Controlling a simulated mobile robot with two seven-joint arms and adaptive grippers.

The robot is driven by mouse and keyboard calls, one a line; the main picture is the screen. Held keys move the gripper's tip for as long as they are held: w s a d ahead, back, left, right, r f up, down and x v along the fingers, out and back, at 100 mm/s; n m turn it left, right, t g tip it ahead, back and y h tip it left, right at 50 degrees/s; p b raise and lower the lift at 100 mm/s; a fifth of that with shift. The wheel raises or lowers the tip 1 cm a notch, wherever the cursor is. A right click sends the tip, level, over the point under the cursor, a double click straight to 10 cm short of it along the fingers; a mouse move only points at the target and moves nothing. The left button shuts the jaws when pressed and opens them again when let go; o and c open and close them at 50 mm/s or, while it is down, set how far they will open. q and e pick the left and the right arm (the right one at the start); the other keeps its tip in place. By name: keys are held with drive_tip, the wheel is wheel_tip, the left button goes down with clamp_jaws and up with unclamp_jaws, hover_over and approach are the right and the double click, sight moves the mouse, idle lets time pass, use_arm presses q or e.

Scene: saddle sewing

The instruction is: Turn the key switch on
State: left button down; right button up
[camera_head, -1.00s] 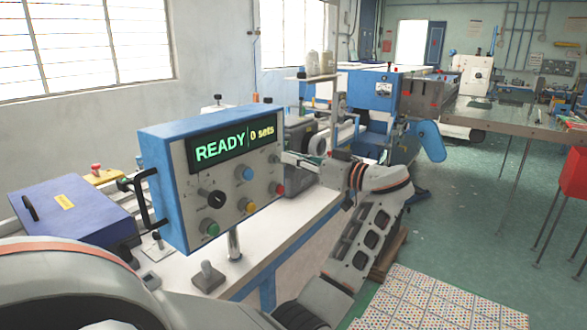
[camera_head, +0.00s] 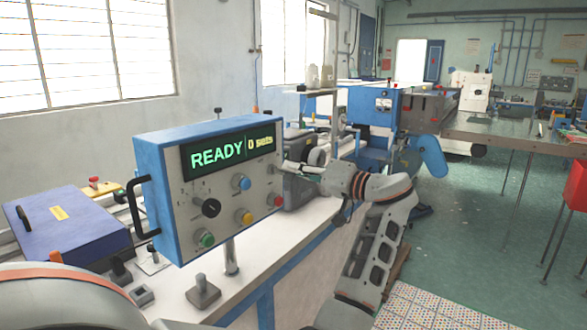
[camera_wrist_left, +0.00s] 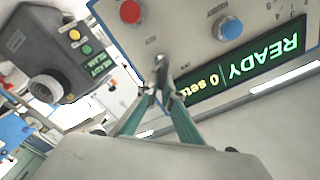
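The control box (camera_head: 228,198) has a blue housing, a grey face and a green display reading "READY 0 sets". A small silver key switch (camera_wrist_left: 160,61) is on its face, beside the red button, in the left wrist view. My left gripper (camera_head: 281,163) is at the right edge of the box face in the head view. In the wrist view its two teal fingers (camera_wrist_left: 160,83) converge at the key and appear closed on it. The fingertips hide part of the key, and its turn angle is hard to read. My right gripper is not in view.
The face also carries a black rotary knob (camera_head: 207,207) and blue, yellow, green and red buttons. A blue-purple case (camera_head: 70,228) lies left of the box. A grey joystick-like block (camera_head: 203,292) stands on the white bench in front.

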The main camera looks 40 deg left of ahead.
use_arm(q)
drive_tip(key=shift+f+m, duration=0.5)
drive_tip(key=c, duration=2.2)
unclamp_jaws()
drive_tip(key=shift+c, duration=0.2)
drive_tip(key=shift+a+r, duration=0.15)
wheel_tip(320, 180, up, 10)
drive_tip(key=shift+r, duration=0.1)
